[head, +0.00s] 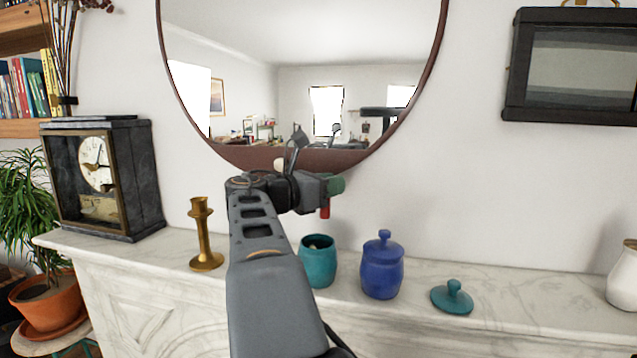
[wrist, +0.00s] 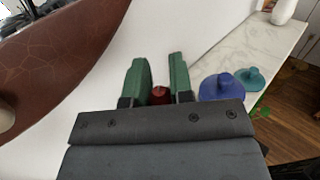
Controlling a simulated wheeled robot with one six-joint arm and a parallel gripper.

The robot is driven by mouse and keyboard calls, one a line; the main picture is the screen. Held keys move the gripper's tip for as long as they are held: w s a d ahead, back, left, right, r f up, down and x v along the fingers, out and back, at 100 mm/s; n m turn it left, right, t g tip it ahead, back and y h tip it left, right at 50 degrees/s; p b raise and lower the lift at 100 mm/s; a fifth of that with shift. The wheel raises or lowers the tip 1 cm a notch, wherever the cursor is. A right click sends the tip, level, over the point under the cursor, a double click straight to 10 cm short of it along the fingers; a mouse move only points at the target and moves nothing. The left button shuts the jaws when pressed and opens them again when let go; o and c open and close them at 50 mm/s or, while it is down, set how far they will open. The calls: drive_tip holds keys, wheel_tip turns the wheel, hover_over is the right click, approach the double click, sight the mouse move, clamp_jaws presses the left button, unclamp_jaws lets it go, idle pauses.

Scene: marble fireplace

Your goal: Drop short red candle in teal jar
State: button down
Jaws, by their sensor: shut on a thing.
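The short red candle (head: 325,210) is held in my gripper (head: 330,186), which is up in front of the wall below the mirror. In the wrist view the candle (wrist: 160,95) shows between the two green fingers of my gripper (wrist: 157,80). The open teal jar (head: 318,263) stands on the marble mantel, below the candle and a little to its left in the head view. Something pale shows in its mouth, too small to name. The teal jar is not seen in the wrist view. A teal lid (head: 453,297) lies on the mantel to the right.
A lidded blue jar (head: 382,270) stands close right of the teal jar. A brass candlestick (head: 204,236) and a dark clock (head: 105,178) stand to the left. A round mirror (head: 436,55) hangs behind my gripper. The marble mantel (head: 545,295) is clear right of the lid, up to a white vase (head: 624,278).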

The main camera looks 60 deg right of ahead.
wheel_tip(320, 180, down, 8)
drive_tip(key=b, duration=0.6)
drive_tip(key=shift+r, duration=0.15)
drive_tip(key=c, duration=0.9)
unclamp_jaws()
drive_tip(key=shift+o, duration=0.3)
drive_tip(key=o, duration=0.4)
drive_tip(key=shift+r, duration=0.15)
